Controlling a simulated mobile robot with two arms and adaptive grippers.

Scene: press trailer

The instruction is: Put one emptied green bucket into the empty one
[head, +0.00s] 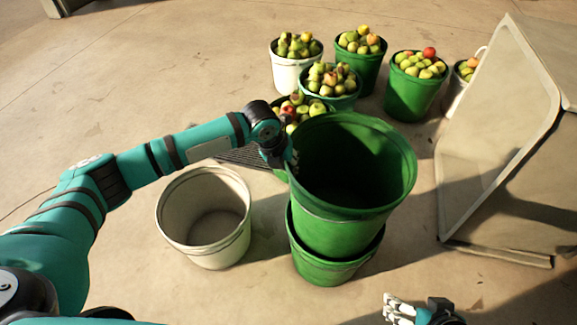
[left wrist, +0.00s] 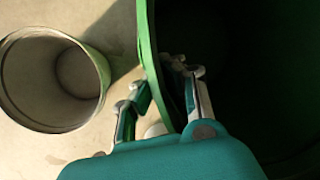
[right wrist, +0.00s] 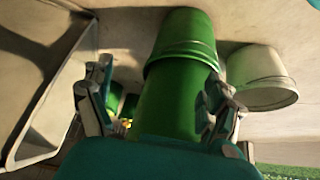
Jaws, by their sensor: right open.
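An upper green bucket (head: 335,232) stands mouth up and slightly tilted, its lower part inside a second green bucket (head: 332,272) on the floor. Much of its wall still shows above the lower rim. Both buckets show in the right wrist view, the upper (right wrist: 168,100) and the lower (right wrist: 187,35). The upper bucket looks empty; the lower one's inside is hidden. My left gripper (head: 288,160) is shut on the upper bucket's left rim, one finger on each side of the wall (left wrist: 150,60). My right gripper (head: 420,312) is open and empty, low at the front right.
An empty white bucket (head: 204,218) stands close on the left. Several buckets full of apples (head: 327,85) stand behind, one (head: 300,112) directly behind the stack beside a dark grate. A pale tilted panel structure (head: 505,130) stands at right.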

